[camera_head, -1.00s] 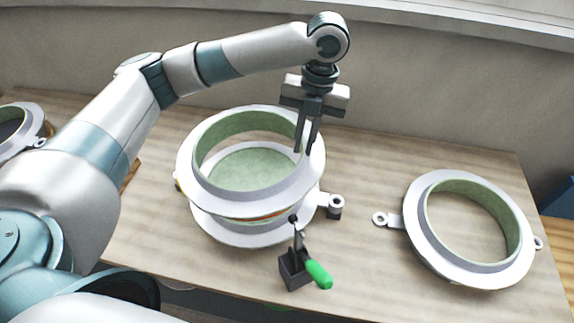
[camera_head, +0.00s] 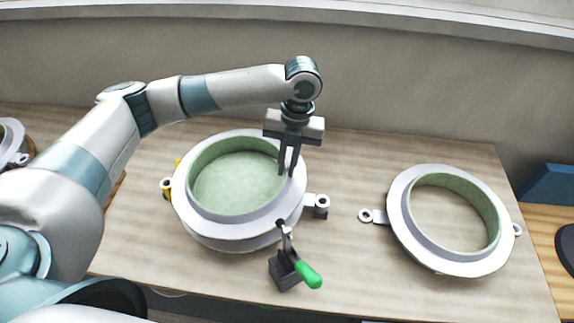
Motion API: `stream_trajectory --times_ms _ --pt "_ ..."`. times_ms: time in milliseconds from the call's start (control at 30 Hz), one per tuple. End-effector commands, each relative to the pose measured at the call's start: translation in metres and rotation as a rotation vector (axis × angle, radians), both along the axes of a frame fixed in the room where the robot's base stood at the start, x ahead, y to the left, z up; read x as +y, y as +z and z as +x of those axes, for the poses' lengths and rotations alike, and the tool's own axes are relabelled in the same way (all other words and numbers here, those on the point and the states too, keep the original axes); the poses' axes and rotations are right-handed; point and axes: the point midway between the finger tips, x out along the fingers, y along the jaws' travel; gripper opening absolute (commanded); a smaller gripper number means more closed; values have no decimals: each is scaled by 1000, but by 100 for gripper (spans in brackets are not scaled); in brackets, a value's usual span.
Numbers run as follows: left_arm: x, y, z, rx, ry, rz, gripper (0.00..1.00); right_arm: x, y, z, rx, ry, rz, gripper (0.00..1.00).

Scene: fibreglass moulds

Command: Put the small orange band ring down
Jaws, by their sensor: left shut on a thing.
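A pale grey ring with a green inner wall (camera_head: 183,205) sits over the round mould base (camera_head: 225,243) at the middle left of the table. Its rim looks level, and I see no clear gap between ring and base. The pale green floor of the base (camera_head: 235,185) shows through the ring's opening. No orange band shows on the ring now. My left gripper (camera_head: 287,173) points down at the ring's right back wall, its fingers shut on that wall. The fingertips are partly hidden against it. My right gripper is not in view.
A toggle clamp with a green handle (camera_head: 307,274) stands in front of the base. A lug (camera_head: 321,203) sticks out at its right. Another grey ring with green inside (camera_head: 405,235) lies on the table at the right. Bare table (camera_head: 350,160) lies between them.

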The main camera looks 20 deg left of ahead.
Motion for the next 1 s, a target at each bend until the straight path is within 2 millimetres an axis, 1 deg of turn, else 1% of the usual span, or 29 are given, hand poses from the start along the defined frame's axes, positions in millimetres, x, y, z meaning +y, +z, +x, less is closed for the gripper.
stream_trajectory --times_ms 33,133,367,400,433,467,833,1000 --pt "0 -3 0 1 -1 -1 0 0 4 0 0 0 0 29" --pt "0 -9 0 -1 -1 0 0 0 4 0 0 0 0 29" --pt "0 -10 0 -2 -1 -1 0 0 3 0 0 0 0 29" --pt "0 -11 0 -1 -1 -1 20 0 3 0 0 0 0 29" --pt "0 -11 0 -1 -1 -1 27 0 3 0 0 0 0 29" --pt "0 -11 0 -1 -1 -1 29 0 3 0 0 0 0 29" --pt "0 -9 0 -1 -1 -1 29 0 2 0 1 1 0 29" --pt "-2 2 3 -4 -1 -2 29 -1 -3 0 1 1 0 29"
